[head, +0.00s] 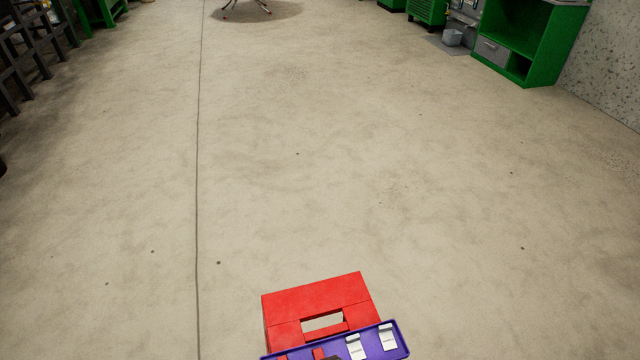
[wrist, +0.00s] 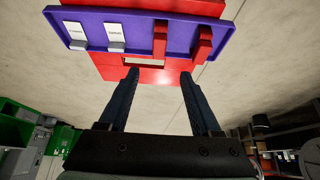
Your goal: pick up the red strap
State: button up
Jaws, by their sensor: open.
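In the wrist view, a purple tray (wrist: 135,28) holds two narrow red pieces, one nearer the middle (wrist: 160,38) and one to its right (wrist: 203,42). Either could be the red strap; I cannot tell which. A red stand (wrist: 122,72) with a rectangular opening is behind the tray. My gripper (wrist: 158,76) is open and empty, its two dark fingers apart and pointing toward the stand and tray. In the head view, the tray (head: 372,343) lies at the bottom edge against the red stand (head: 318,298), and a red piece (head: 319,353) shows partly.
Two white labelled pieces sit in the tray, one (head: 388,336) at its right end. Bare concrete floor (head: 300,180) surrounds the stand. A green cabinet (head: 528,40) stands far right, dark racks (head: 30,55) far left.

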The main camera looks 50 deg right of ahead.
aim_at(318, 356)
jog(key=b+x, duration=0.2)
jog(key=x, duration=0.4)
jog(key=shift+w+d+f, duration=0.1)
jog(key=shift+w+f, duration=0.15)
jog(key=shift+f, duration=0.05)
jog(key=shift+s+b+x, duration=0.15)
jog(key=shift+b+x, duration=0.55)
jog(key=shift+x, duration=0.65)
jog(key=shift+s+b+x, duration=0.15)
jog(key=shift+b+x, duration=0.5)
jog(key=shift+x, duration=0.65)
jog(key=shift+f, duration=0.1)
jog(key=shift+c, duration=0.2)
grip_shut()
